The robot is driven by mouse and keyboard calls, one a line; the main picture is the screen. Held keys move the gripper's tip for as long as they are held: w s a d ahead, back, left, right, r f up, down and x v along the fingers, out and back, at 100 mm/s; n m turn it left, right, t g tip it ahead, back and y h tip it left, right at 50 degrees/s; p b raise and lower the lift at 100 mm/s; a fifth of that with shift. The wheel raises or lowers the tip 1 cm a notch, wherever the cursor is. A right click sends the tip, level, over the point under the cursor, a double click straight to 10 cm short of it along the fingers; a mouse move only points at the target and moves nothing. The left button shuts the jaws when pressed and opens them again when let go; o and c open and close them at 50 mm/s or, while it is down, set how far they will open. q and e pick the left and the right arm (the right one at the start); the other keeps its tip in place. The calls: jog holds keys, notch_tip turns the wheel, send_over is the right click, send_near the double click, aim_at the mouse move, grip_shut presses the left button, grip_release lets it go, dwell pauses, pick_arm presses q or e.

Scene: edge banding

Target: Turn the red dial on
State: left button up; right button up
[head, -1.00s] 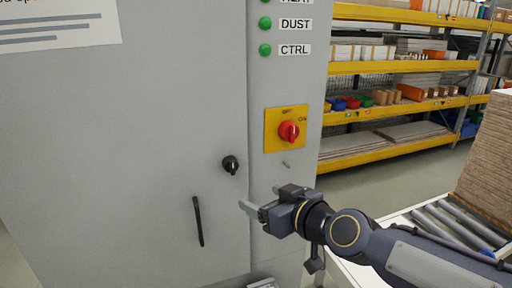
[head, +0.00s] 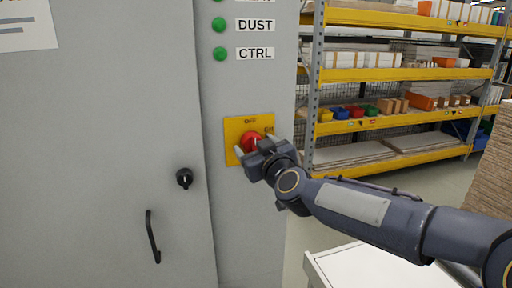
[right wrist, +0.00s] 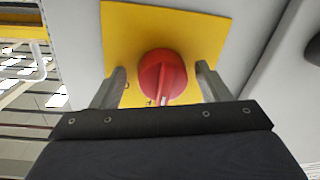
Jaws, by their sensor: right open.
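The red dial (head: 250,141) sits on a yellow plate (head: 234,127) on the grey cabinet's narrow front panel. The plate reads OFF at the top and ON at its right. My right gripper (head: 254,146) is at the plate, in front of the dial's lower part. In the right wrist view the red dial (right wrist: 162,76) lies between the two open fingers (right wrist: 160,80), with a gap on each side. The dial's raised grip also shows there. My left gripper is not in view.
The cabinet (head: 100,150) has a black knob (head: 184,178) and a black handle (head: 152,236) left of the dial. Green lamps (head: 220,54) are above the plate. Shelving (head: 400,73) stands behind at the right, and a white surface (head: 370,268) is at lower right.

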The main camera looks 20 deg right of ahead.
jog(key=shift+a, duration=0.1)
jog(key=c, duration=1)
jog(key=shift+o, duration=0.2)
jog(key=shift+m, duration=0.4)
jog(key=m+b, duration=0.1)
jog(key=m, duration=0.2)
jog(key=shift+f+b, duration=0.15)
jog(key=shift+b, duration=0.25)
jog(key=m+b, duration=0.2)
jog(key=m, duration=0.3)
jog(key=shift+a+m+t, duration=0.15)
jog(key=shift+m+t, duration=0.15)
jog(key=shift+m, duration=0.1)
jog(key=m+b, duration=0.1)
jog(key=m, duration=0.3)
jog(key=shift+a+m, duration=0.1)
jog(key=shift+m, duration=0.2)
jog(key=shift+m+h+b, duration=0.6)
jog(key=shift+m+b, duration=0.15)
jog(key=shift+m, duration=1.45)
